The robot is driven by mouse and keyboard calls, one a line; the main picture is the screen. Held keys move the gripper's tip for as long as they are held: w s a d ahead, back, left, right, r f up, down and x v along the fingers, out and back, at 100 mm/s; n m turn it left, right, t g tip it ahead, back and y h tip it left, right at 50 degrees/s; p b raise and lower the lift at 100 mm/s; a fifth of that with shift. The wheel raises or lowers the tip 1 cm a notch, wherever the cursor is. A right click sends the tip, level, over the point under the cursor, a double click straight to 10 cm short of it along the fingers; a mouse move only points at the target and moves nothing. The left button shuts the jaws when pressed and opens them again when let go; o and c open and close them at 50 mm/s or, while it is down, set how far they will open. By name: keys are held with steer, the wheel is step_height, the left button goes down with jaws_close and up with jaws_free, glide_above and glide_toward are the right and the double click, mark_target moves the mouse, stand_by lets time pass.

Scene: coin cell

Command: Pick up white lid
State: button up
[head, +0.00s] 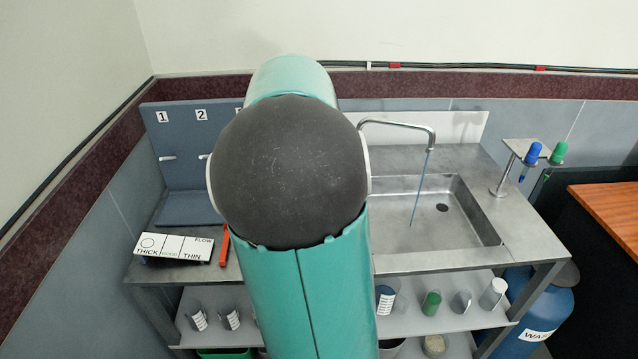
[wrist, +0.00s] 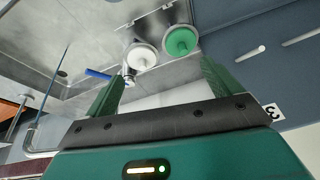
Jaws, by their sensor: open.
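The white lid (wrist: 142,57) is a round white disc with a raised knob, seen in the wrist view just beyond my gripper. A similar green lid (wrist: 180,40) sits right beside it. My gripper (wrist: 160,82) has its two green fingers spread wide, with nothing held between them. The white lid lies ahead of the gap between the fingers, a little nearer the left finger. In the head view my own arm covers the middle of the bench, and both lids and my gripper are hidden behind it.
A sink (head: 430,215) with running tap (head: 432,135) is on the right. A numbered blue rack (head: 175,165) with pegs stands at the left. Several cups stand on the lower shelf (head: 450,310). A blue-handled item (wrist: 98,73) is near the white lid.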

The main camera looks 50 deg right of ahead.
steer(key=shift+m+g+h, duration=0.4)
steer(key=shift+m+h, duration=0.2)
steer(key=d+f, duration=0.3)
steer(key=d, duration=0.1)
steer(key=d+f, duration=0.4)
steer(key=shift+w+d+f, duration=0.15)
steer(key=shift+w+f, duration=0.05)
steer(key=shift+x, duration=2.8)
steer(key=shift+r, duration=0.1)
steer(key=shift+c, duration=0.4)
steer(key=c, duration=1.1)
